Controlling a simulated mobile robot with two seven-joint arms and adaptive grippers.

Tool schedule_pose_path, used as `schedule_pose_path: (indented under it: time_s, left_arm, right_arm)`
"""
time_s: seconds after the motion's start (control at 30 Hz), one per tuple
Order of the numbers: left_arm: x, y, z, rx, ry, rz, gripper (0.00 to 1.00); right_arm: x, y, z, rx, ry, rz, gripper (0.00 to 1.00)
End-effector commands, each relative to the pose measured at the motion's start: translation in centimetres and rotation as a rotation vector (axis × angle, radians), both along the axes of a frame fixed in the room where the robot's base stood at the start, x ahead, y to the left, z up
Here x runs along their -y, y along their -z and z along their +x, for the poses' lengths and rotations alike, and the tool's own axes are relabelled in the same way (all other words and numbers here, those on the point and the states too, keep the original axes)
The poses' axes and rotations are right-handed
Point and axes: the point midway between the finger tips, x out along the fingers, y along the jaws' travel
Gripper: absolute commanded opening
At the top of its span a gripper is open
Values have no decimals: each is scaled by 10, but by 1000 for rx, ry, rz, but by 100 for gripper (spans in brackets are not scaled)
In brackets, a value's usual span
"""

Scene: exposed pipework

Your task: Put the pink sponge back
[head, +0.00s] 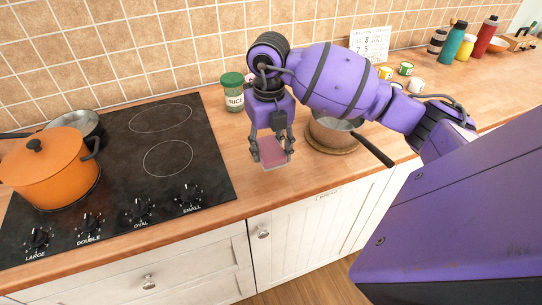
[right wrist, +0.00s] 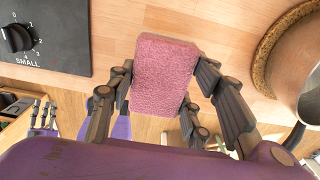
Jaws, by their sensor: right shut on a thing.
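The pink sponge (head: 272,153) is held between the fingers of my right gripper (head: 272,147), above the wooden counter just right of the hob. In the right wrist view the sponge (right wrist: 163,72) fills the space between the fingers of the right gripper (right wrist: 165,85), with a finger against each side. Its broad rough face shows there. My left gripper (right wrist: 43,115) is not in the head view. Its dark fingers show small at the left of the right wrist view, too small to tell how far apart they are.
A pot (head: 328,134) with a dark handle stands on a cork mat (head: 347,150) close right of the sponge. The black hob (head: 130,170) with an orange pot (head: 48,170) is at left. A green-lidded rice jar (head: 232,95) stands behind. Cups and bottles stand at the back right.

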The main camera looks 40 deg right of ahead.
Motion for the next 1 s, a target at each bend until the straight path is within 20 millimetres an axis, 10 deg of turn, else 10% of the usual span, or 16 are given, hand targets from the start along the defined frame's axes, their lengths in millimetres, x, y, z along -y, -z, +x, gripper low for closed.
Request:
schedule_pose_path:
  time_s: [0.9,0.93,1.0]
  left_arm:
    - [0,3,-3,-6,1,-1,34]
    - [0,3,-2,-5,1,-1,34]
    - [0,2,-2,-5,0,0,34]
  right_arm:
    - [12,54,11,1,0,-1,22]
    - [12,54,11,2,0,-1,50]
    - [12,53,11,2,0,-1,59]
